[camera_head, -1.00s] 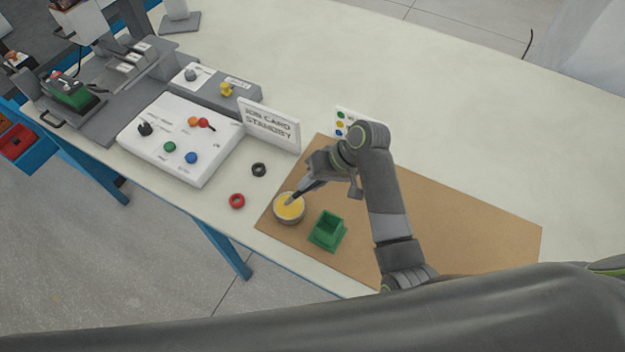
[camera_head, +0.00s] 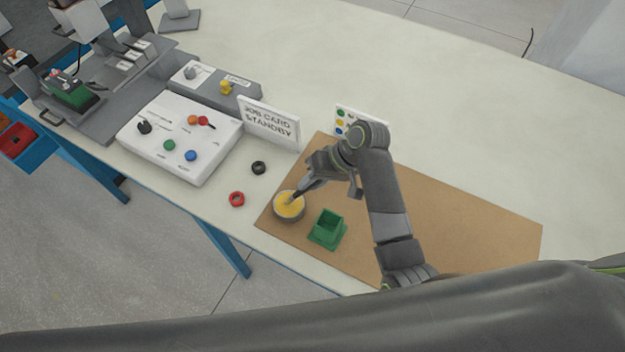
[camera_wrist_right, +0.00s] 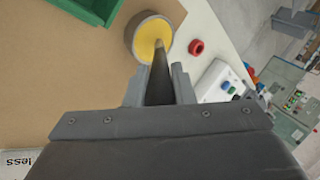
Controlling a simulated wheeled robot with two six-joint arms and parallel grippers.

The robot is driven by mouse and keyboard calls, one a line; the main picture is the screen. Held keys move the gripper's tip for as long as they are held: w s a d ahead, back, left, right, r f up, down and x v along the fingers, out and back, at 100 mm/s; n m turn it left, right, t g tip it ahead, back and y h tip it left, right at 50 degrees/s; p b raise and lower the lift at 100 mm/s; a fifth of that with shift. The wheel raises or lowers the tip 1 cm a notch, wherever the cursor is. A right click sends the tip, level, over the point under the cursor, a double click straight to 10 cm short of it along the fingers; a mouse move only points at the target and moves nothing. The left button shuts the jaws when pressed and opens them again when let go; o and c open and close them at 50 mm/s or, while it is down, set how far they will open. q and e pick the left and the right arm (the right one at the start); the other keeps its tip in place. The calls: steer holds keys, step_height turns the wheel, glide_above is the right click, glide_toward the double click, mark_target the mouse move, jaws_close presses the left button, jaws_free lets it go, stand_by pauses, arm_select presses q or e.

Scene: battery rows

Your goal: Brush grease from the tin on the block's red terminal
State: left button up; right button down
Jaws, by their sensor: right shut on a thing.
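The grease tin (camera_head: 289,206) is a round grey tin with yellow grease inside, on the brown mat's left end; it also shows in the right wrist view (camera_wrist_right: 133,36). My right gripper (camera_head: 305,187) is shut on a dark brush (camera_wrist_right: 159,78), whose pale tip is over or in the yellow grease. I cannot tell how deep the tip is. A green-bodied block (camera_head: 72,96) with a small red part on top sits in the grey fixture at the far left; its terminals are too small to make out clearly. My left gripper is not in view.
A green square holder (camera_head: 327,230) stands right of the tin on the mat (camera_head: 470,225). A red ring (camera_head: 237,199) and a black ring (camera_head: 258,168) lie left of it. A white panel with knobs (camera_head: 205,170) and a job card sign (camera_head: 270,122) stand towards the fixture.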

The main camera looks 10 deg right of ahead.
steer(key=shift+f+p, duration=0.15)
steer(key=shift+p, duration=0.25)
stand_by(1.4)
step_height(320, 180, up, 5)
steer(key=p, duration=0.6)
steer(key=shift+r+p, duration=0.45)
steer(key=shift+r, duration=0.65)
